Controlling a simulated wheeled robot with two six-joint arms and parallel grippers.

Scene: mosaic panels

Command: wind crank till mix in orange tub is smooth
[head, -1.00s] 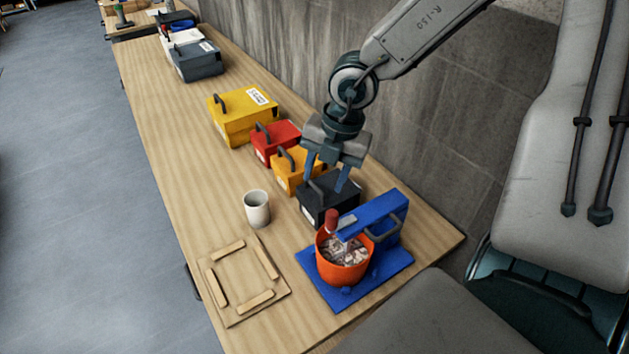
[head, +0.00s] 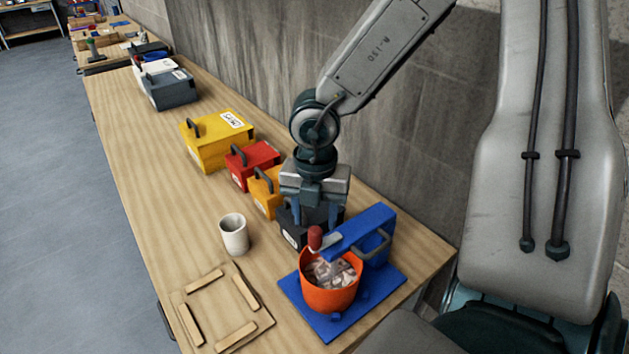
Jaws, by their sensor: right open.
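The orange tub (head: 330,296) sits on the blue base (head: 392,285) of the mixer at the table's near right end. Inside it the mix (head: 333,271) looks lumpy, in grey, white and brownish pieces. The mixer's blue arm (head: 362,230) reaches over the tub. The crank has a red knob (head: 315,238) on a grey lever (head: 332,242), above the tub's back rim. My right gripper (head: 314,218) is open and points down just above and behind the red knob; its fingertips are partly hidden, and I cannot tell whether they touch it. My left gripper is not in view.
Behind the mixer stand a black case (head: 292,232), an orange case (head: 262,190), a red case (head: 252,163) and a yellow case (head: 216,146). A white cup (head: 234,235) and a wooden frame board (head: 218,302) are left of the mixer. A concrete wall (head: 260,85) runs behind the table.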

